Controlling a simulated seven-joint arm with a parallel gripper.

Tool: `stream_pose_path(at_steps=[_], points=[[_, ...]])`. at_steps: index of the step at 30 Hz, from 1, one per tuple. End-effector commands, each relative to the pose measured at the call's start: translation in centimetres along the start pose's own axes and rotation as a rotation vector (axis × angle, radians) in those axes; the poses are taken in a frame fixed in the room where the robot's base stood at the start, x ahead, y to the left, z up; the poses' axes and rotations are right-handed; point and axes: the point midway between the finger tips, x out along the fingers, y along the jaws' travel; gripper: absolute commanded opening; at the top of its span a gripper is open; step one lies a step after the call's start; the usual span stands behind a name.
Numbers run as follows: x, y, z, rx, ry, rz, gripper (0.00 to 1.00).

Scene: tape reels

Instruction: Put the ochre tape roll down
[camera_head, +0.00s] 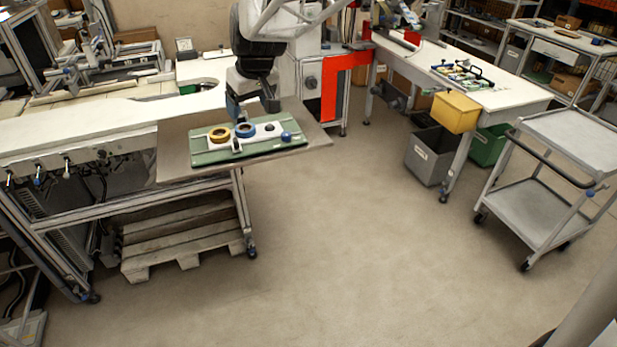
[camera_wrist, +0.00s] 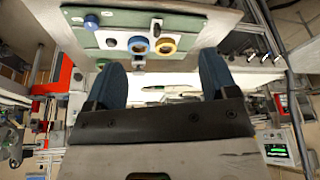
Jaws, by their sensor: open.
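The ochre tape roll (camera_head: 219,134) lies flat at the left end of a pale strip on the green board (camera_head: 205,158). It also shows in the wrist view (camera_wrist: 167,46), clear of the fingers. A blue tape roll (camera_head: 245,130) lies right beside it; in the wrist view (camera_wrist: 138,45) the two look nearly touching. My gripper (camera_head: 253,108) is above the back of the board, close behind the rolls. In the wrist view my gripper (camera_wrist: 162,75) has its two blue fingers wide apart with nothing between them.
A blue knob (camera_head: 286,136) stands at the board's right end. A small dark part (camera_head: 238,143) sits in front of the blue roll. The board lies on a brown tabletop (camera_head: 173,150), whose front edge is close. A yellow bin (camera_head: 455,112) hangs off another table at right.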

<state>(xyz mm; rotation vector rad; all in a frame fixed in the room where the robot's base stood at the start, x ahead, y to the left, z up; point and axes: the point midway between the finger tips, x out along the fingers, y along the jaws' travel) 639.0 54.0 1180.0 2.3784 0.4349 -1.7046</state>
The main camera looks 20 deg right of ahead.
Motion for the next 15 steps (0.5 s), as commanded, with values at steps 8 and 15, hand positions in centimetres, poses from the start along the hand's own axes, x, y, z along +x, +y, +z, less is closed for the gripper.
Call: stream_pose_path(at_steps=[8,15], points=[[-3.5,-1.3,8.4,0.086,-0.026,0.027,0.79],[-5.5,-2.5,15.6,0.164,-0.048,0.054,0.79]])
